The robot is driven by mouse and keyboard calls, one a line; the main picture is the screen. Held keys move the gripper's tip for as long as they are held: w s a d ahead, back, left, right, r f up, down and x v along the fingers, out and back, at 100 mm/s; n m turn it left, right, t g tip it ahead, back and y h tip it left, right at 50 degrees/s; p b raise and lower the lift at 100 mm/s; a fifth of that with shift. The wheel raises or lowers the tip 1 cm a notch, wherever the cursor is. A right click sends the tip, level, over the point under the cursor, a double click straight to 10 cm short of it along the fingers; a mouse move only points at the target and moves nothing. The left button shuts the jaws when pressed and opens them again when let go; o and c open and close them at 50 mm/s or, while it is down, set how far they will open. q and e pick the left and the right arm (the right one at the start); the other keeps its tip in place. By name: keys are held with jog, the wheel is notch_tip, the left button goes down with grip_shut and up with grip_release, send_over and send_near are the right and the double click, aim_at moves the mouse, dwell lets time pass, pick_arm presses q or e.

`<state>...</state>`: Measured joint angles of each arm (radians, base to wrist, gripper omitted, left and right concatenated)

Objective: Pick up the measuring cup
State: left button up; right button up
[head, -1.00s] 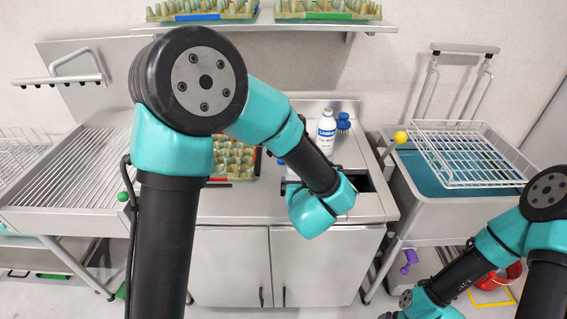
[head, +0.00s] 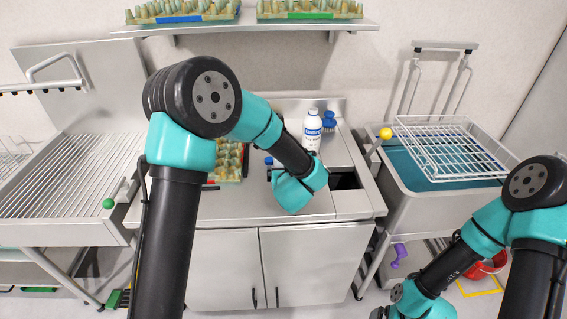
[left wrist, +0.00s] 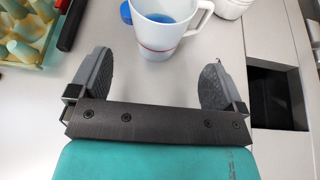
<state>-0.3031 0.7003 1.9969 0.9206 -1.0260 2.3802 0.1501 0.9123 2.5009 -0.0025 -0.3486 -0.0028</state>
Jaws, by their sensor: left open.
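The measuring cup (left wrist: 164,28) is a white, see-through cup with a blue inside and a handle on its right. It stands on the steel counter at the top of the left wrist view, its rim cut off. My left gripper (left wrist: 157,72) is open and empty, fingers spread on the near side of the cup, apart from it. In the head view my left forearm and wrist hide the cup and most of that gripper. My right arm shows at lower right, its gripper out of the picture.
A white bottle with a blue label (head: 312,130) stands behind my left wrist. An egg tray (head: 232,166) lies to the left, with a red-and-black pen-like item (left wrist: 70,22) beside it. A dark opening (left wrist: 277,95) is in the counter at right. A wire basket (head: 450,150) is farther right.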

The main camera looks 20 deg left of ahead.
pick_arm(q)
jog(key=shift+w+a+f, duration=0.2)
jog(key=shift+w, duration=0.3)
jog(key=shift+x, duration=2.55)
jog(key=shift+s+a+f, duration=0.1)
jog(key=shift+a, duration=0.05)
jog(key=shift+c, duration=0.4)
jog(key=c, duration=1)
jog(key=shift+r, duration=0.25)
jog(key=shift+r, duration=1.6)
jog(key=shift+s+d+r, duration=0.2)
jog(key=shift+s+d, duration=0.5)
jog(key=shift+s, duration=1.85)
jog(key=shift+s+d+r, duration=0.2)
jog(key=shift+s+d, duration=0.55)
jog(key=shift+s, duration=1.85)
jog(key=shift+s+d+r, duration=0.25)
jog(key=shift+s+d, duration=0.45)
jog(key=shift+s, duration=1.85)
